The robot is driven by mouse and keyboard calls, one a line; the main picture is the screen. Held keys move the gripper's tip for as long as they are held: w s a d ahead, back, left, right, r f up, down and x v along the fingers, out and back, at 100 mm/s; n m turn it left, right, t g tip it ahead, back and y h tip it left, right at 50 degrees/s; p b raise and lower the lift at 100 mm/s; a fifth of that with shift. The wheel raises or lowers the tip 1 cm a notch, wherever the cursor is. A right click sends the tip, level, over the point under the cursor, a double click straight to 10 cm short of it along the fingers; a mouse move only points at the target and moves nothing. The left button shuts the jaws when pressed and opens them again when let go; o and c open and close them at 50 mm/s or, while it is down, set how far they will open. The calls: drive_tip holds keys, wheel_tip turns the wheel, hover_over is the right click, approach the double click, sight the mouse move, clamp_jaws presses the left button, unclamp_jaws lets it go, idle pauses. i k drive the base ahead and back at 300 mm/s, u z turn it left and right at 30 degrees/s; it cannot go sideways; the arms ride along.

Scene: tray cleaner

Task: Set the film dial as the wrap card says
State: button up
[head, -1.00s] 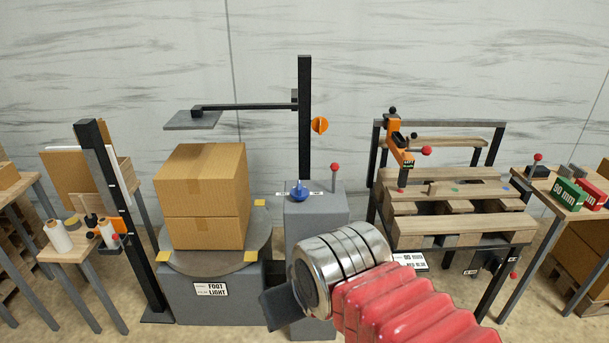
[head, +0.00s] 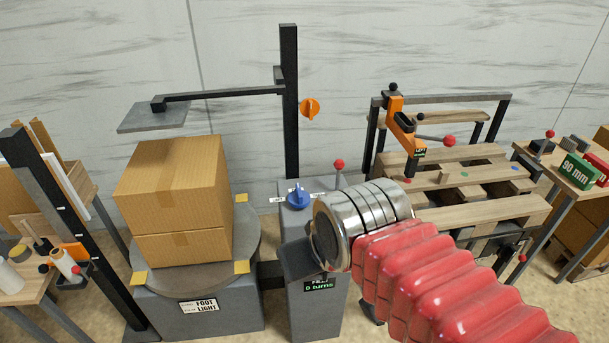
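The wrap card (head: 199,305) on the front of the turntable base reads FOOT and LIGHT in large letters; its smaller words are hard to read. A blue dial (head: 297,197) sits on top of the grey control pedestal (head: 297,232), with small white labels around it that I cannot read. An orange knob (head: 310,108) is on the black mast. I cannot read a label naming either one as the film dial. My gripper (head: 301,260) is in front of the pedestal, below and apart from the blue dial. Its dark end shows, but its fingers cannot be told apart.
A red-topped lever (head: 339,166) stands beside the blue dial. A display (head: 318,286) on the pedestal front shows 0 turns. Two stacked cartons (head: 175,192) sit on the turntable (head: 152,280), under a plate on the mast's arm (head: 220,93). A pallet bench (head: 490,210) stands right.

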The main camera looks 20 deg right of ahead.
sight(298, 198)
drive_tip(key=z, duration=0.2)
drive_tip(key=i, duration=0.9)
drive_tip(key=z, duration=0.25)
